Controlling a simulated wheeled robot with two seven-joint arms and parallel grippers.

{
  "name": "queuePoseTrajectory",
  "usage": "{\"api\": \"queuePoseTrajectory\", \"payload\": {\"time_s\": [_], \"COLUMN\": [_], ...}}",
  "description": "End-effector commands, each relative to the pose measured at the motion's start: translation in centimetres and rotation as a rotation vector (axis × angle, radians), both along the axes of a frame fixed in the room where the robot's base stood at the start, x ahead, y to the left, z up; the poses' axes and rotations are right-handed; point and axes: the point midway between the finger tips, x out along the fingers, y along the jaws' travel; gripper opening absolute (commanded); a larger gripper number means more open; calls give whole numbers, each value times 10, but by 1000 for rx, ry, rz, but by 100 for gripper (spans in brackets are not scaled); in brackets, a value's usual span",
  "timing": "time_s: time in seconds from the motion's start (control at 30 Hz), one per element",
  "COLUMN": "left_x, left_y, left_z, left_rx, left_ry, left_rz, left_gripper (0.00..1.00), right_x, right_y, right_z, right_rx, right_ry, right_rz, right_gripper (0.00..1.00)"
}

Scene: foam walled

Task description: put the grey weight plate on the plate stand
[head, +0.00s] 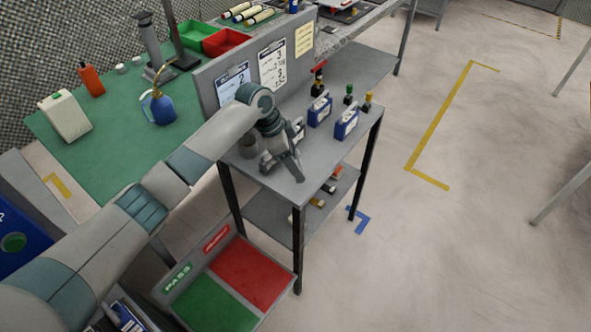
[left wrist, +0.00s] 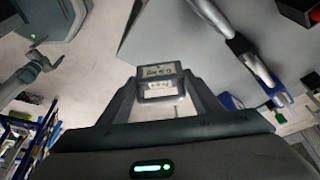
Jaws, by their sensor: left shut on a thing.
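My left gripper (head: 283,176) is over the grey bench top (head: 322,158), near its front edge. In the left wrist view its fingers (left wrist: 161,82) converge on a small pale grey thing (left wrist: 160,72) with dark marks. Only one face of that thing shows, so I cannot tell whether it is the weight plate. In the head view the gripper hides it. A grey round piece (head: 249,145) stands on the bench just left of the gripper, partly covered by it. I cannot make out the plate stand for certain. My right gripper is not in view.
Blue boxes (head: 347,122) and small coloured-top pieces (head: 367,101) stand right of the gripper. An upright panel (head: 213,82) backs the bench. A green mat (head: 100,140) holds bottles at left. A red and green tray (head: 250,272) is below. Open floor (head: 450,240) lies right.

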Motion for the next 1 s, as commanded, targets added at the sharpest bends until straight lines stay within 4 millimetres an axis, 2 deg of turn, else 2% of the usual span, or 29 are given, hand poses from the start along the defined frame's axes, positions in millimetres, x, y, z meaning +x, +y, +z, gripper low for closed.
{"api": "queuePoseTrajectory", "payload": {"time_s": [0.2, 0.53, 0.97, 1.0], "left_x": [0, 0, 0, 0], "left_y": [-1, -1, -1, 0], "left_z": [-3, -36, -42, -42], "left_rx": [-1, -1, -1, 0], "left_ry": [1, 0, -1, 0], "left_rz": [0, 0, 0, 1], "left_gripper": [20, 20, 20, 65], "right_x": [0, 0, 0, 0], "right_y": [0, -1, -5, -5], "right_z": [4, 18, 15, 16], "right_rx": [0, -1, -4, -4], "right_ry": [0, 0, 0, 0], "right_rz": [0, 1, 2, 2], "right_gripper": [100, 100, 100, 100]}}
